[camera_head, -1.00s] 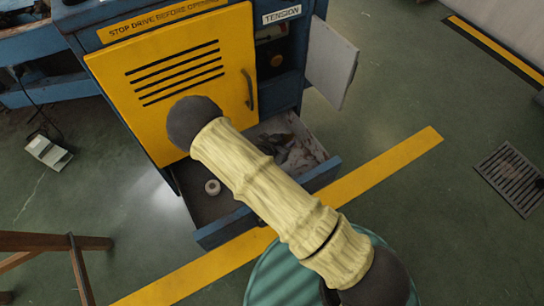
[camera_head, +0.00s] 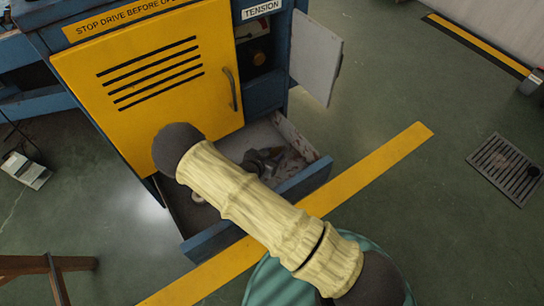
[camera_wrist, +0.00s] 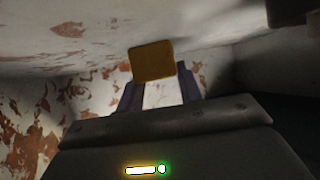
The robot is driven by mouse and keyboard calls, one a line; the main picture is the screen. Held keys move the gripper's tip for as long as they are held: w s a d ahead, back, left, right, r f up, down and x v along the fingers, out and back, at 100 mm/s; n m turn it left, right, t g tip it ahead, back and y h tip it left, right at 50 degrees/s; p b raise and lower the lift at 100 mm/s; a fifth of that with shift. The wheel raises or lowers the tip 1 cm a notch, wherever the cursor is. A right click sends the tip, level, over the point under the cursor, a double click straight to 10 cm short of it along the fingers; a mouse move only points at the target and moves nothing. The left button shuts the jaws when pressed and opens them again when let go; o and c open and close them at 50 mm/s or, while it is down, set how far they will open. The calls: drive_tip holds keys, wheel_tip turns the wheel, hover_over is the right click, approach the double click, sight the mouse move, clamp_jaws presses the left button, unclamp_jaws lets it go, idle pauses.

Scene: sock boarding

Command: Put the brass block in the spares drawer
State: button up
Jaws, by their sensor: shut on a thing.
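The brass block (camera_wrist: 151,62) is a small yellow-brown block in the wrist view. My gripper (camera_wrist: 160,86) is shut on it, with a dark finger on each side. Pale, rust-patched surfaces surround them closely in that view. The spares drawer (camera_head: 303,181) is pulled open at the bottom of the blue cabinet in the head view. Dark shapes (camera_head: 264,160) lie or hang at its right part; I cannot tell whether these include my gripper. My arm covers the drawer's middle. The block cannot be made out in the head view.
The yellow door (camera_head: 150,75) above the drawer is shut. A grey door (camera_head: 316,58) stands open at the upper right of the cabinet. A pale round thing (camera_head: 197,198) in the drawer is partly hidden by my arm.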

drive_tip(key=shift+r, duration=0.1)
drive_tip(key=o, duration=1.2)
drive_tip(key=shift+d, duration=0.1)
drive_tip(key=shift+s+a+r, duration=0.2)
drive_tip(key=p+v, duration=0.6)
drive_tip(key=v, duration=0.4)
drive_tip(key=shift+s+a+r, duration=0.1)
drive_tip(key=shift+s+a, duration=0.05)
drive_tip(key=shift+a, duration=0.05)
drive_tip(key=shift+s+a+r, duration=0.15)
drive_tip(key=shift+s+a, duration=0.1)
drive_tip(key=shift+s, duration=0.2)
